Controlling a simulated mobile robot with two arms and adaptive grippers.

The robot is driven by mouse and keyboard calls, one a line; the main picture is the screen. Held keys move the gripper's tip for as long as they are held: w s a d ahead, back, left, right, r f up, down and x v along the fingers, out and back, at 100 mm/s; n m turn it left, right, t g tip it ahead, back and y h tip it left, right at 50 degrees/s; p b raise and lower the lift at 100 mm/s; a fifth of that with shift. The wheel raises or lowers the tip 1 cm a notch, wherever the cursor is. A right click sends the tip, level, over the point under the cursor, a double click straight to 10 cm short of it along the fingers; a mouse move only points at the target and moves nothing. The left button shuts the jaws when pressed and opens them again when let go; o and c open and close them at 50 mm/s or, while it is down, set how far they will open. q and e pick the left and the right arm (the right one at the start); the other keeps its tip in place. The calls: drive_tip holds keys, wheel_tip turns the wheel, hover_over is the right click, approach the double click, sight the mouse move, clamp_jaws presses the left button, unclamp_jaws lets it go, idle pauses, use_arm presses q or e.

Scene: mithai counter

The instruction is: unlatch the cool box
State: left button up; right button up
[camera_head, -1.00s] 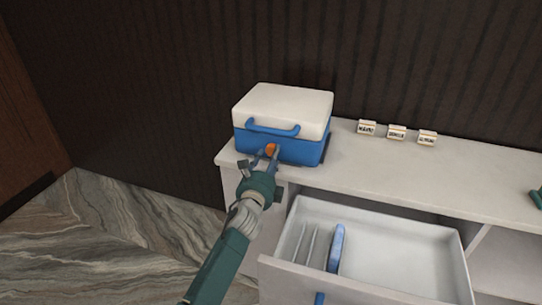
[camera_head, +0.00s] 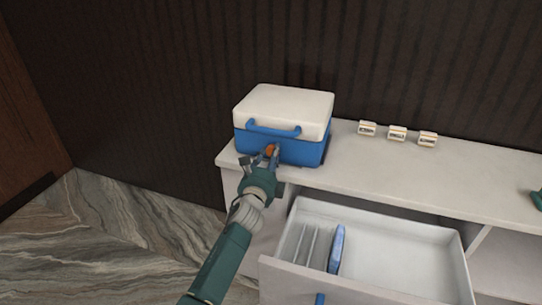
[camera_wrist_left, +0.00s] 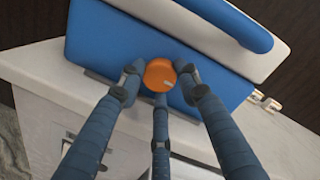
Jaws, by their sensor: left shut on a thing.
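The cool box (camera_head: 298,147) has a blue body, a white lid (camera_head: 284,106) and a blue handle (camera_head: 273,129). It stands on the left end of the counter with its lid down. Its round orange latch (camera_wrist_left: 160,75) is on the blue front face. It also shows in the head view (camera_head: 271,149), partly covered by the fingers. My left gripper (camera_head: 266,160) is at the front of the box. In the left wrist view its fingers (camera_wrist_left: 160,82) are shut around the orange latch. A pale mark shows on the latch.
An open white drawer (camera_head: 400,262) juts out below the counter, with a blue slab (camera_head: 336,249) and thin dividers inside. Several small label signs (camera_head: 397,133) stand at the back of the counter (camera_head: 465,183). The counter right of the box is mostly clear.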

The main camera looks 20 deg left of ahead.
use_arm(q)
drive_tip(key=shift+d+f, duration=0.1)
drive_tip(key=n+p, duration=0.2)
drive_tip(key=n, duration=0.2)
drive_tip(key=shift+n+g, duration=0.3)
drive_tip(key=shift+n, duration=0.1)
drive_tip(key=n+p, duration=0.2)
drive_tip(key=n, duration=0.2)
drive_tip(key=shift+r+h, duration=0.2)
drive_tip(key=shift+h, duration=0.1)
drive_tip(key=n+p, duration=0.1)
drive_tip(key=n, duration=0.3)
drive_tip(key=shift+p, duration=0.3)
drive_tip(key=shift+r+n+h+p, duration=0.1)
drive_tip(key=shift+n+h+p, duration=0.4)
drive_tip(key=shift+n, duration=1.4)
drive_tip(key=shift+r, duration=0.1)
drive_tip(key=o, duration=0.9)
drive_tip(key=shift+c, duration=0.2)
